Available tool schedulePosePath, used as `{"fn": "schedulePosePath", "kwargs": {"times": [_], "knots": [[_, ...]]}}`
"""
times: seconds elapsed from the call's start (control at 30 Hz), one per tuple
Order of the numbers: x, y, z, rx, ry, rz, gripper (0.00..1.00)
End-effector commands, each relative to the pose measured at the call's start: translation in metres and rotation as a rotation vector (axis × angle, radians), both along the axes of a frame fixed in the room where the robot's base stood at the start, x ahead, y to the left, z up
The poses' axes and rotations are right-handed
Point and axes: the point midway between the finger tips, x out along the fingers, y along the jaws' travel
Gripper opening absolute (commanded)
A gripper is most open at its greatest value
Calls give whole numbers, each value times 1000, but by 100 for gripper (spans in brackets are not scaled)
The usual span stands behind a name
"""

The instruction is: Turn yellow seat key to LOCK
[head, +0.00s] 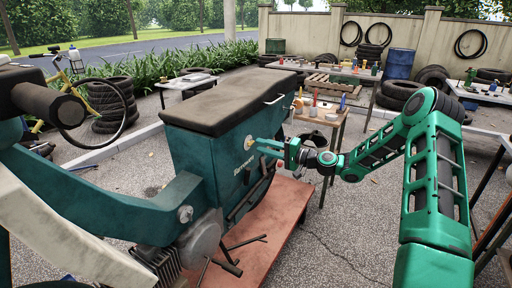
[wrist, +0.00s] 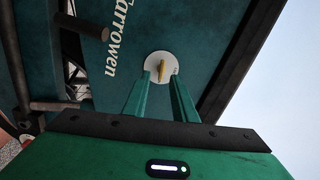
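The yellow seat key (wrist: 161,70) stands out from a round white plate (wrist: 152,62) on the teal side panel under the seat. In the wrist view the key lies nearly along the picture's vertical. Small marks on the plate are too small to read. My gripper (wrist: 162,82) is open, with one finger on each side of the key's line and a gap to both. Its fingertips are close to the plate; I cannot tell whether they reach past the key's end. In the head view my gripper (head: 259,145) points at the plate from the right.
The dark seat (head: 232,97) overhangs the teal body (head: 190,150), which stands over a red platform (head: 275,215). A small wooden table (head: 328,117) with tools and bottles is behind my gripper.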

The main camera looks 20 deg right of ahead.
Motion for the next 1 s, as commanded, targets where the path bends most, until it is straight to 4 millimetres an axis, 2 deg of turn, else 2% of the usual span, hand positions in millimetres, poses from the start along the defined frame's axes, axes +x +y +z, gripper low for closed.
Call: {"fn": "schedulePosePath", "kwargs": {"times": [0.1,0.23,0.6,0.63,0.73,1.0], "knots": [[12,13,0,1,-1,2,25],[20,20,1,1,-1,0,25],[24,24,0,0,0,0,25],[24,24,0,0,0,0,23],[24,24,0,0,0,0,0],[23,24,-1,-7,-4,0,0]]}}
